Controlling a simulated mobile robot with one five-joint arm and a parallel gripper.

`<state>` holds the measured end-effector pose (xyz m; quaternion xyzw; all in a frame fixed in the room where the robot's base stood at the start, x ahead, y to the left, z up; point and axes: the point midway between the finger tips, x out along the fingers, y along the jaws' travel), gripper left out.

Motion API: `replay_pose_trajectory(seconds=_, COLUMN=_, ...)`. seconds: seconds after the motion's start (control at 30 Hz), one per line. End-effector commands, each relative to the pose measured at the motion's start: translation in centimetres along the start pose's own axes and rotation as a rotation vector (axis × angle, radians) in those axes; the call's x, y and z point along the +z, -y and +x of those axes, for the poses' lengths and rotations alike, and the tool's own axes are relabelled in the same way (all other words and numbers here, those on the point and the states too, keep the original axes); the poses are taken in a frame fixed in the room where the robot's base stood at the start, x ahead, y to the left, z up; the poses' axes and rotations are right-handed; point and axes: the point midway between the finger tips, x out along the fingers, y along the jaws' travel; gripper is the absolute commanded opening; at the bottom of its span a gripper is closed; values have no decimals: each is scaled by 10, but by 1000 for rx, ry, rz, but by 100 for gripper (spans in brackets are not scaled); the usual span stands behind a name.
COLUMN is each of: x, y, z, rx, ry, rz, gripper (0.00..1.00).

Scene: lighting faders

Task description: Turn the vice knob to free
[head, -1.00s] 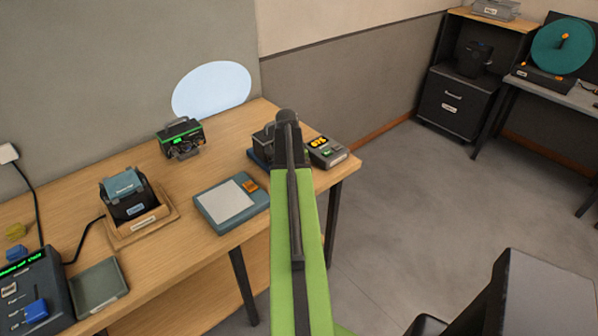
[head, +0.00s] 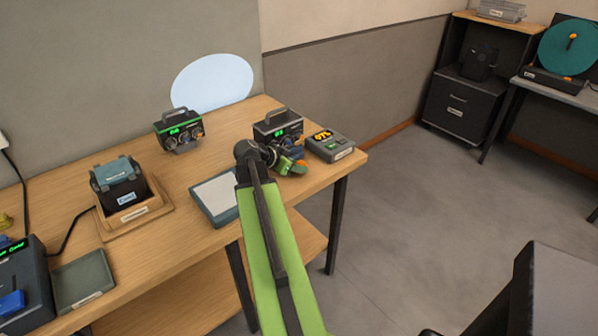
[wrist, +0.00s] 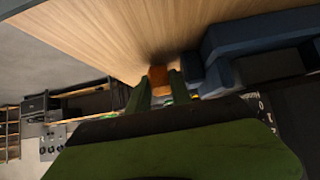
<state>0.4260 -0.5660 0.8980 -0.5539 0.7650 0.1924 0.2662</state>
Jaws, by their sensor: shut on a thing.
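The blue vice (wrist: 255,38) sits at the front right corner of the wooden bench, at the right in the wrist view. Its orange knob (wrist: 158,76) lies between the fingertips of my gripper (wrist: 159,82), which is shut on it. In the head view my gripper (head: 287,163) is at the bench's front edge, before a dark box with a carry handle and green display (head: 277,126). The box stands at the vice and my wrist partly hides the vice. The knob's turn position cannot be read.
A flat pad (head: 215,197) lies left of my arm. A second handled box (head: 180,130) stands further back. The bench front edge runs beneath my arm.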

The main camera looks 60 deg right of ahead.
Motion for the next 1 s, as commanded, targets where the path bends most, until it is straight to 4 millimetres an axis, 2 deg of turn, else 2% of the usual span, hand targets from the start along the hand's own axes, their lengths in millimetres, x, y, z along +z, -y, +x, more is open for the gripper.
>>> replay_pose_trajectory(seconds=0.03, x=5, y=-4, z=2, rx=9, ry=-3, rz=2, gripper=0)
replay_pose_trajectory(seconds=0.6, x=2, y=-4, z=1, rx=9, ry=-29, rz=3, gripper=0)
replay_pose_trajectory(seconds=0.63, x=2, y=-4, z=1, rx=9, ry=-29, rz=3, gripper=29)
replay_pose_trajectory(seconds=0.67, x=2, y=-4, z=1, rx=9, ry=-29, rz=3, gripper=33)
replay_pose_trajectory(seconds=1.0, x=0, y=-2, z=-3, rx=5, ry=-32, rz=2, gripper=35)
